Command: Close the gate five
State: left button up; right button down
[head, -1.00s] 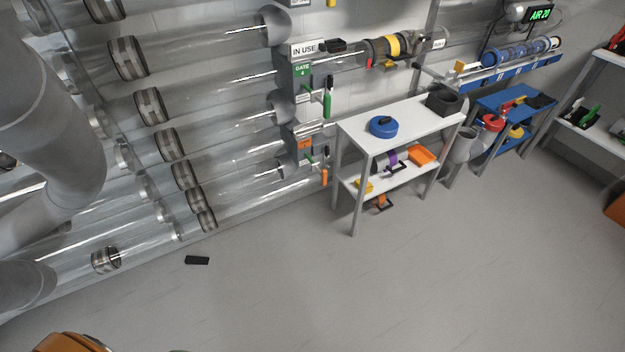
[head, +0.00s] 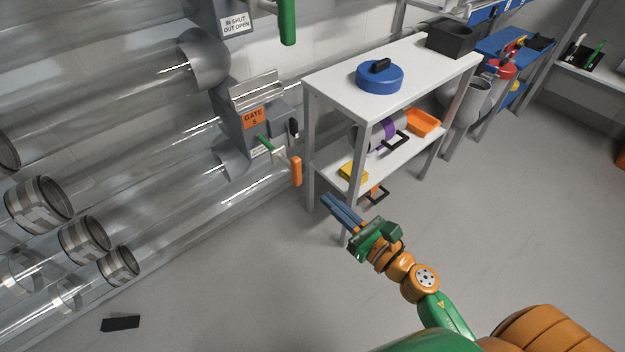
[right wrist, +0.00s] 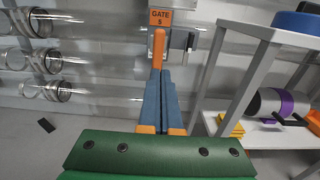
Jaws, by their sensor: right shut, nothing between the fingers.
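Gate five is a grey box with an orange label reading GATE 5 (head: 254,118) on the clear tubes at the wall. The label also shows in the right wrist view (right wrist: 160,17). A lever with an orange handle (head: 296,171) sticks out from the gate toward the lower right. My right gripper (head: 326,202) is shut and empty, in front of the white shelf unit, to the lower right of the handle and apart from it in the head view. In the right wrist view the orange handle (right wrist: 158,47) stands just beyond the blue fingertips. My left gripper is not in view.
A white shelf unit (head: 318,88) stands right beside the gate, with a blue round lid (head: 380,76) on top. Its lower shelf holds an orange tray (head: 423,122) and a yellow item (head: 353,172). A black block (head: 120,323) lies on the floor.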

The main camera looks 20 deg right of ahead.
aim_at(300, 174)
jog(key=x, duration=0.7)
jog(key=shift+w+a, duration=0.15)
